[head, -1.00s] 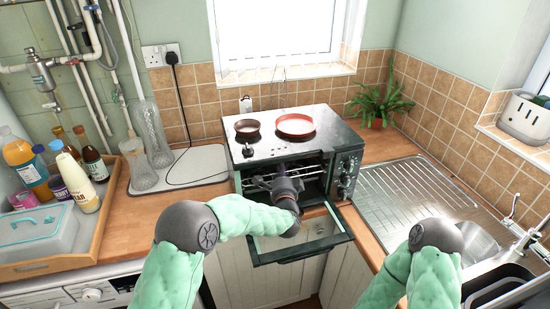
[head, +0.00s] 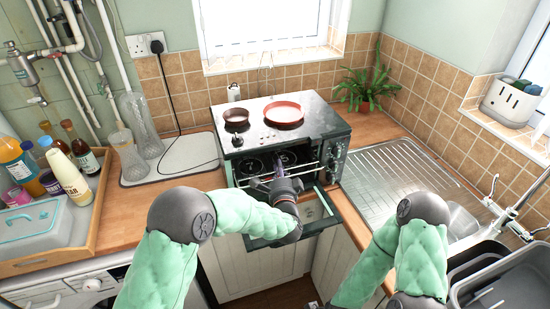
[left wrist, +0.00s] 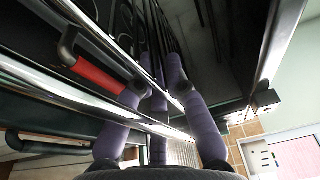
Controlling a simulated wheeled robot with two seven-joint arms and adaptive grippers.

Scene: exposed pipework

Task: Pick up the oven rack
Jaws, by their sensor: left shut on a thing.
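The toaster oven (head: 280,135) stands on the wooden counter with its glass door (head: 318,210) folded down open. The oven rack (head: 308,170) shows as thin shiny bars across the oven mouth. My left gripper (head: 274,184) is at the front of the rack, shut on it. In the left wrist view its purple-grey fingers (left wrist: 158,85) are among the long metal bars (left wrist: 75,101); the exact contact is hard to see. My right arm shows at the lower right, but its gripper is out of view.
A bottle tray (head: 75,235) and glass jars (head: 143,128) are left. The sink drainer (head: 395,180) is right and clear. A plant (head: 366,85) stands behind.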

